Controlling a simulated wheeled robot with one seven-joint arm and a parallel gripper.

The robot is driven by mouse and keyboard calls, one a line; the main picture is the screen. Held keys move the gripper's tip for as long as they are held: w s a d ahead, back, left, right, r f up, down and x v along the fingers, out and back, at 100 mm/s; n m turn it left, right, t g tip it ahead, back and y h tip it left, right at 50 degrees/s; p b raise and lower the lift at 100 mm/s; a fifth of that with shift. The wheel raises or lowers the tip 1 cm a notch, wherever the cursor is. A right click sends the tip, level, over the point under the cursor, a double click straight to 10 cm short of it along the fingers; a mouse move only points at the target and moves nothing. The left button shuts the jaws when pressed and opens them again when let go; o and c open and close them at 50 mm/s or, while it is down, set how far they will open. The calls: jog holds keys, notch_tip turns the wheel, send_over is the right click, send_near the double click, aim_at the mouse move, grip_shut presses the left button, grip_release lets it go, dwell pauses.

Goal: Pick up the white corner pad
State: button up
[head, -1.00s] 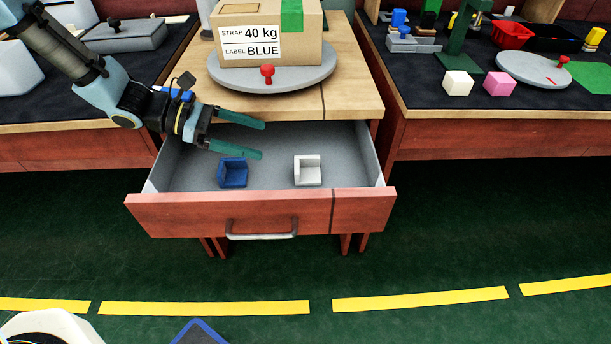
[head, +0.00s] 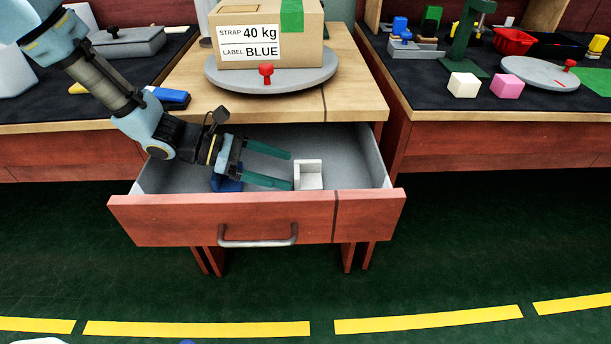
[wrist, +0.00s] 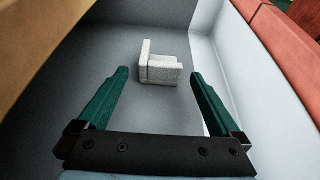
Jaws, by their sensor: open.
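The white corner pad (head: 309,176) sits on the floor of the open drawer, right of its middle. In the wrist view the white corner pad (wrist: 160,68) lies ahead of the fingertips, roughly centred between them. My gripper (head: 290,171) is open and empty, low in the drawer, with its green fingers pointing right toward the white pad. In the wrist view my gripper (wrist: 160,75) has its fingers wide apart, with a gap to the pad. The blue corner pad (head: 226,184) is partly hidden under my gripper.
The drawer front (head: 255,218) and its grey walls surround my gripper. The wooden tabletop (head: 355,95) overhangs the drawer's back. A cardboard box (head: 266,32) stands on a grey turntable (head: 222,80) above. A blue object (head: 168,97) lies at the tabletop's left edge.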

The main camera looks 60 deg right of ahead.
aim_at(308, 176)
jog(key=x, duration=0.5)
jog(key=c, duration=1.2)
jog(key=shift+c, duration=0.2)
jog(key=shift+r, duration=0.1)
